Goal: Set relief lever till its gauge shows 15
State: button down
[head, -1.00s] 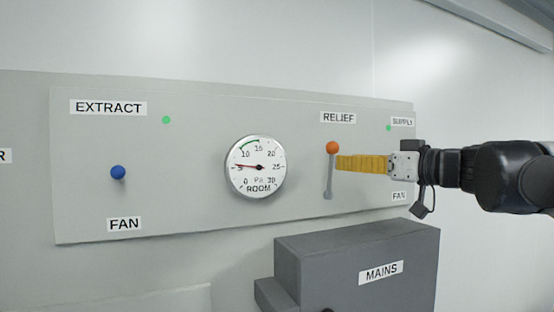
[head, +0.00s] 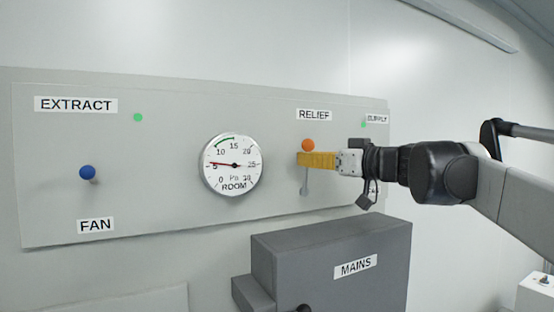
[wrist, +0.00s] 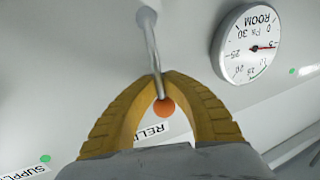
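The relief lever is a grey stem (head: 306,184) with an orange knob (head: 308,145), standing upright under the RELIEF label. My gripper (head: 301,159) reaches in from the right, its yellow fingers across the stem just below the knob. In the wrist view the fingertips (wrist: 161,77) close around the stem (wrist: 150,42), with the orange knob (wrist: 165,107) between the fingers. The round ROOM gauge (head: 232,165), marked 0 to 30 Pa, is left of the lever. Its red needle points left, at about 5. It also shows upside down in the wrist view (wrist: 248,43).
A blue-knobbed fan lever (head: 88,173) is at the panel's left. A grey MAINS box (head: 335,268) juts out below the relief lever. Green lights mark EXTRACT (head: 138,117) and SUPPLY (head: 364,125). The panel (head: 180,205) is bare around the gauge.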

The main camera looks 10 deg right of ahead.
jog(key=shift+d, duration=0.15)
jog(key=shift+w+d+f+m+t+b, duration=0.3)
jog(key=shift+d+m, duration=0.4)
jog(key=shift+m, duration=0.55)
jog(key=shift+w+d+f+m+t+b, duration=0.35)
jog(key=shift+d+m, duration=0.3)
jog(key=shift+m, duration=0.55)
jog(key=shift+w+d+f+m+t+b, duration=0.15)
jog(key=shift+d+m+t+b, duration=0.4)
jog(key=shift+m, duration=0.7)
jog(key=shift+d, duration=0.2)
jog(key=c, duration=1.5)
grip_release()
jog(key=shift+s, duration=0.1)
jog(key=shift+c, duration=0.2)
